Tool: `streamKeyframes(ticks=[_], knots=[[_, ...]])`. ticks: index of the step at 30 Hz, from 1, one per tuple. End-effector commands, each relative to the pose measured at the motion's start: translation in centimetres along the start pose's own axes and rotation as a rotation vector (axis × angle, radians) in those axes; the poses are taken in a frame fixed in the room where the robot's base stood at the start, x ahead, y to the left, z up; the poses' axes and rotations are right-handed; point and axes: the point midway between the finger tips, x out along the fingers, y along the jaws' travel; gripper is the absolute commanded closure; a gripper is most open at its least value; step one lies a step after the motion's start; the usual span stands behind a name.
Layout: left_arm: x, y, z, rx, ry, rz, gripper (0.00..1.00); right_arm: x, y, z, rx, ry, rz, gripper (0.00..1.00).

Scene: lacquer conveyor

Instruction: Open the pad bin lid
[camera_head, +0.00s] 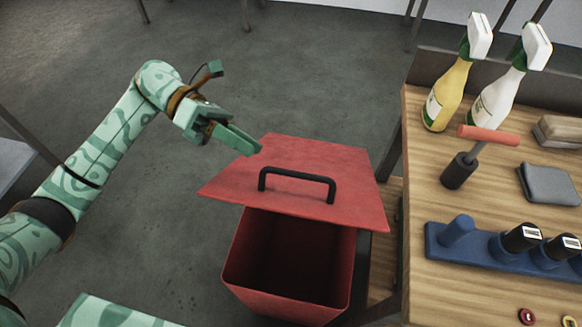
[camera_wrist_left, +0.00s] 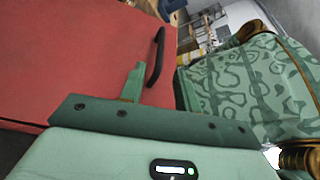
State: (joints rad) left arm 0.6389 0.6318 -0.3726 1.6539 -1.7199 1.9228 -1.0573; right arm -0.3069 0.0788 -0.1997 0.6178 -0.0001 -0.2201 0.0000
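The red pad bin (camera_head: 290,265) stands on the floor left of the bench. Its flat red lid (camera_head: 335,165) is tilted up, so the dark inside of the bin shows below its near edge. A black bar handle (camera_head: 297,178) sits on the lid; it also shows in the left wrist view (camera_wrist_left: 156,57). My left gripper (camera_head: 250,145) is at the lid's far left corner, apart from the handle. In the left wrist view a green finger (camera_wrist_left: 133,83) overlaps the red lid; contact and finger spacing are unclear. My right gripper is not in view.
A wooden bench (camera_head: 420,200) stands close to the bin's right. It carries a yellow spray bottle (camera_head: 447,95), a white spray bottle (camera_head: 497,100), a red-handled tool (camera_head: 488,135), a grey cloth (camera_head: 548,185) and a blue rack (camera_head: 470,252). The floor left of the bin is clear.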

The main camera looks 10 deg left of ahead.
Motion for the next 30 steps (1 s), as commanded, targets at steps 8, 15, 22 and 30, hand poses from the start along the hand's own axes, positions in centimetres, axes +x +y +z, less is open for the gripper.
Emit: streamKeyframes(ticks=[8, 15, 22, 30], knots=[[6.7, 0.0, 0.0, 0.001, -0.002, -0.004, 0.67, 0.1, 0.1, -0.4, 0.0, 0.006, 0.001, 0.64], [9.4, 0.0, 0.0, 0.0, 0.0, -0.001, 0.67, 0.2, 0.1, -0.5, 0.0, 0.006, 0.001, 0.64], [9.8, 0.1, 0.0, 0.0, 0.001, 0.001, 0.67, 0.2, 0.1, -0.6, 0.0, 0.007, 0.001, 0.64], [9.7, 0.1, 0.0, 0.0, 0.001, 0.001, 1.0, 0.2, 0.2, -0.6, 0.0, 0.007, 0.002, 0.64]])
